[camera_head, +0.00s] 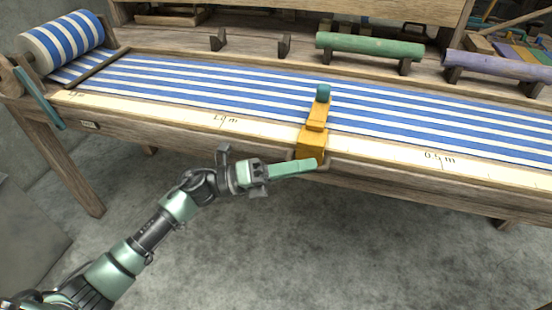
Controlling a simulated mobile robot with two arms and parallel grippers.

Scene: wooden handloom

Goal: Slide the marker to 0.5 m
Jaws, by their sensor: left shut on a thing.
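The yellow-orange marker (312,142) sits on the pale scale strip (375,151) along the loom's front edge. Its arm reaches over the striped cloth and ends in a teal knob (323,93). My right gripper is not in view.
Blue-and-white striped cloth (210,88) runs along the loom from a roll (62,43) at the left. A green roller (370,46) and a purple roller (500,65) rest on supports behind it. The strip right of the marker looks clear.

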